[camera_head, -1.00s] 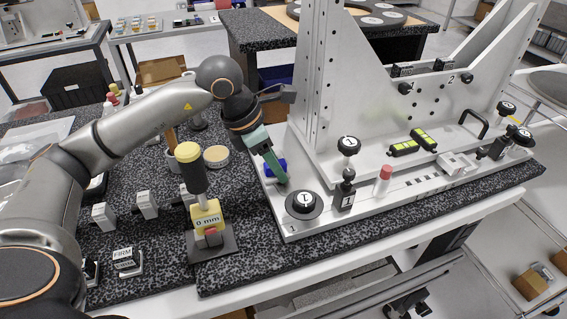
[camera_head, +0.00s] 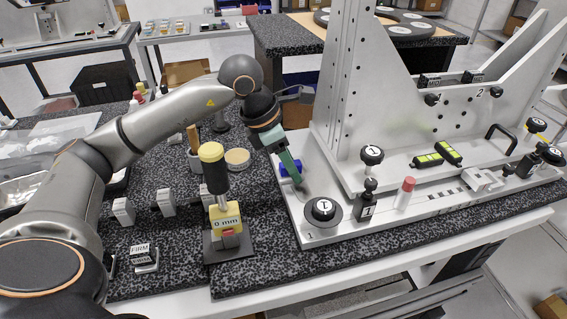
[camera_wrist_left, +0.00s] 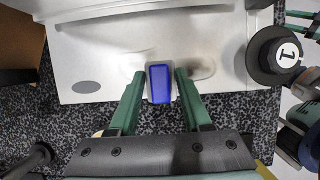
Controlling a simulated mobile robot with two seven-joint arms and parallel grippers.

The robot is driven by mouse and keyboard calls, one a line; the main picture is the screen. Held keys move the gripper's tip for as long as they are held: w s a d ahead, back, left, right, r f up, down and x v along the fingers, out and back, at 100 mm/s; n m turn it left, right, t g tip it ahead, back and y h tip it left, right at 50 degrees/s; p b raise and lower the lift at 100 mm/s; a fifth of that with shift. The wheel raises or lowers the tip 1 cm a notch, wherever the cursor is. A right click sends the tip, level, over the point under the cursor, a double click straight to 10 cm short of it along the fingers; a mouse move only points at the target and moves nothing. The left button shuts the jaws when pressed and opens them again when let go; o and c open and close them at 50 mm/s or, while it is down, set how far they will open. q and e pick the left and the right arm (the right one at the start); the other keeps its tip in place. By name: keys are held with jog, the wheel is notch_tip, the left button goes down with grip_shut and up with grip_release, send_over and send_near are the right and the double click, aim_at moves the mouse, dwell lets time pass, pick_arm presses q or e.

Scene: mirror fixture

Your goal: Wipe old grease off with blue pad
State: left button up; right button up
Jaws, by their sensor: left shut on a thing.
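My left gripper (camera_head: 294,178) points down at the left end of the white fixture base (camera_head: 345,226). Its green fingers are shut on the blue pad (camera_wrist_left: 160,84); in the head view the pad (camera_head: 284,170) is partly hidden behind a finger. In the left wrist view the gripper (camera_wrist_left: 159,88) holds the pad over the base, near its edge. Pale, blurred smears (camera_wrist_left: 203,68) show on the base on both sides of the pad, perhaps grease. I cannot tell whether the pad touches the surface.
A black knob marked 1 (camera_head: 323,211) stands on the base near the pad. The upright fixture plate (camera_head: 345,90) rises behind. A yellow-capped tool with a 0 mm label (camera_head: 226,222) stands left of the base. A round tin (camera_head: 237,158) is behind it.

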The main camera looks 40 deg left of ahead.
aim_at(313, 166)
pick_arm(q)
jog(key=shift+w+d+f+p, duration=0.1)
jog(key=shift+w+d+p, duration=0.35)
jog(key=shift+w+d, duration=1.55)
jog(key=shift+w+a, duration=0.65)
jog(key=shift+a, duration=0.2)
jog(key=shift+a+f, duration=0.1)
jog(key=shift+a, duration=0.15)
jog(key=shift+s+a, duration=0.25)
jog(key=shift+s, duration=0.05)
jog(key=shift+s+a+b, duration=0.55)
jog(key=shift+s+a, duration=0.2)
jog(key=shift+s, duration=0.3)
jog(key=shift+s+a+b, duration=0.65)
jog(key=shift+s+a, duration=0.25)
jog(key=shift+s, duration=0.1)
jog(key=shift+s+a, duration=0.3)
jog(key=shift+s, duration=0.1)
jog(key=shift+r, duration=0.2)
